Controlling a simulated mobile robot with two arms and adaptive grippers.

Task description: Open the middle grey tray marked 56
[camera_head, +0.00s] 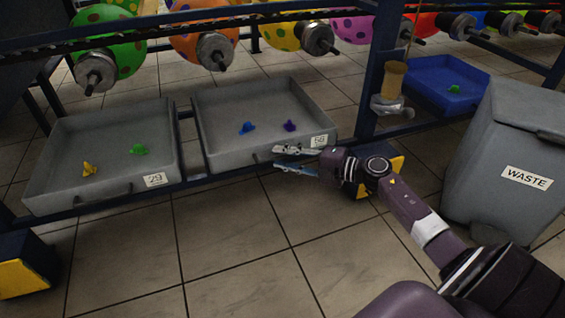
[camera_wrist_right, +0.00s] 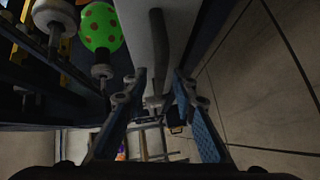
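The middle grey tray (camera_head: 226,140) has a "56" label (camera_head: 319,141) at the right of its front wall. It holds a small blue piece (camera_head: 247,128) and a small purple piece (camera_head: 290,125). Its handle runs along the front wall, partly hidden by my right gripper (camera_head: 293,161). That gripper is open, with its fingers apart at the right part of the handle. In the right wrist view, the dark handle (camera_wrist_right: 159,48) runs down towards the gap between the open fingers (camera_wrist_right: 158,82). I cannot tell whether they touch it. My left gripper is not in view.
A grey tray marked 29 (camera_head: 56,180) is at the left, with yellow and green pieces. A blue tray (camera_head: 425,72) and a grey waste bin (camera_head: 505,150) are at the right. Balloons hang above on a rack. The tiled floor in front is clear.

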